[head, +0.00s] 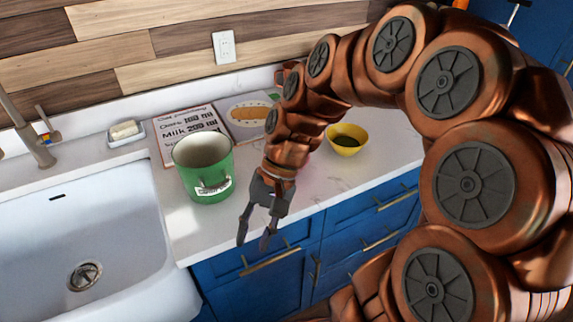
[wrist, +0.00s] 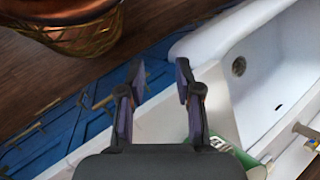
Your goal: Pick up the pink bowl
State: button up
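A small yellow bowl (head: 347,140) with dark contents sits on the white counter, right of my forearm. My gripper (head: 253,240) hangs in front of the counter's front edge, pointing down, with its fingers apart and nothing between them. In the wrist view my gripper (wrist: 160,80) is also open and empty, over the blue cabinet fronts and the counter edge.
A large green mug (head: 203,168) stands on the counter just left of my gripper; part of it shows in the wrist view (wrist: 232,153). A menu board (head: 180,132) lies behind it. The white sink (head: 75,235) is left, with a faucet (head: 30,135) and soap dish (head: 125,133).

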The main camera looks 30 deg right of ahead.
jog(key=w+d+m+t+y, duration=0.25)
jog(key=w+d+m, duration=0.2)
jog(key=w, duration=0.25)
jog(key=w+d+f+m+t+y, duration=0.1)
jog(key=d+m+t, duration=0.1)
jog(key=d, duration=0.4)
jog(key=w+d+f+m+t+y, duration=0.1)
jog(key=w+d+m+t, duration=0.1)
jog(key=d+m, duration=0.2)
jog(key=w+d+f+m+t+y, duration=0.1)
jog(key=d+m+t, duration=0.2)
jog(key=d, duration=0.7)
jog(key=shift+w+d+f, duration=0.1)
jog(key=shift+w+f, duration=0.05)
jog(key=shift+w, duration=0.2)
jog(key=shift+p+x, duration=1.2)
jog(key=shift+x, duration=2.6)
grip_shut()
